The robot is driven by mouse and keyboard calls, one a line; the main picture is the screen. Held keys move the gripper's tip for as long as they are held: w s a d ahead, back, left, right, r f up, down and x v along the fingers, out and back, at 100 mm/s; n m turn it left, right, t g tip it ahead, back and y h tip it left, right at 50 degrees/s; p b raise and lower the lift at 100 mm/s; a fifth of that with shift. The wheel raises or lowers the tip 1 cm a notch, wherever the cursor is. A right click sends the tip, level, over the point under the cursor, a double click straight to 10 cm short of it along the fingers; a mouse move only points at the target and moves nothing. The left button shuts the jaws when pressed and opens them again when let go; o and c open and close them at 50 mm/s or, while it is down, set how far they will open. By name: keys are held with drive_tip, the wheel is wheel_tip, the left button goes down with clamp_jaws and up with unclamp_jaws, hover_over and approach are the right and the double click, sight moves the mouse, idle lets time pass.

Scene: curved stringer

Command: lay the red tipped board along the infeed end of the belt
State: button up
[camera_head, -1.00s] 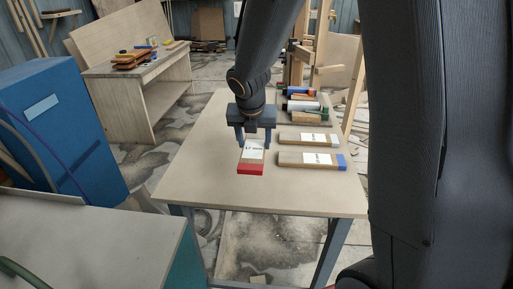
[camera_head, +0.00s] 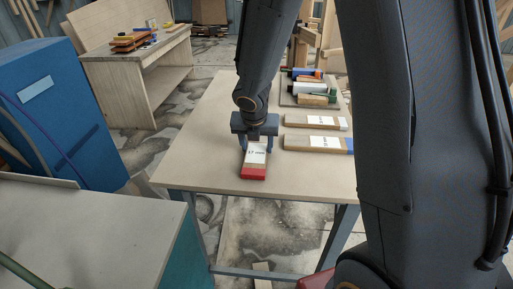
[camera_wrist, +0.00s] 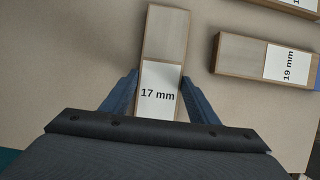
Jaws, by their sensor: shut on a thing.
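The red tipped board (camera_head: 254,160) is a short light wood board with a white label reading 17 mm and a red end towards me. My gripper (camera_head: 257,145) is shut on it, with one finger along each long side. The wrist view shows my gripper (camera_wrist: 159,95) with both blue fingers beside the label of the board (camera_wrist: 165,35); its red end is hidden there. The board is over the front part of the table; I cannot tell how high. I cannot make out a belt for certain.
A blue tipped board (camera_head: 318,143) marked 19 mm and another board (camera_head: 315,122) lie to the right on the table (camera_head: 200,150). A tray (camera_head: 287,100) of cylinders and blocks is behind. A grey-topped unit (camera_head: 90,235) stands lower left, a blue cabinet (camera_head: 60,125) beyond.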

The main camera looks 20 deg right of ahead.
drive_tip(key=o, duration=0.8)
drive_tip(key=shift+f, duration=0.15)
drive_tip(key=o, duration=0.4)
